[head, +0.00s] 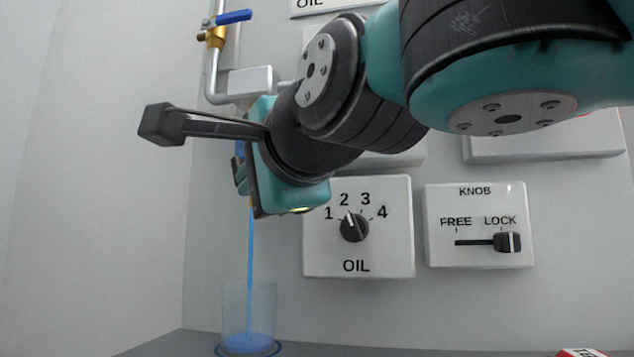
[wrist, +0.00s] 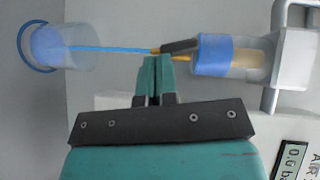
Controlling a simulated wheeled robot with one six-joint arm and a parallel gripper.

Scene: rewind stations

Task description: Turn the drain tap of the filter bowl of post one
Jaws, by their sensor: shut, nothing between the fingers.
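The filter bowl (wrist: 240,56), clear with a blue band and yellowish contents, lies sideways in the wrist view under a grey filter head. At its lower end is the drain tap, with a brass outlet (wrist: 181,58) and a dark lever (wrist: 180,46). A thin blue stream (wrist: 110,49) runs from the outlet into a clear cup (head: 248,310) holding blue liquid. My gripper (wrist: 153,60) is shut and empty, its teal fingertips beside the outlet and lever; I cannot tell if they touch. In the head view my wrist hides most of the bowl and tap.
The grey filter head (head: 250,80) joins a pipe with a blue-handled brass valve (head: 216,36) above. An OIL dial (head: 354,228) and a FREE/LOCK slider (head: 507,243), standing at LOCK, are on the wall to the right. A gauge display (wrist: 292,160) shows in the wrist view.

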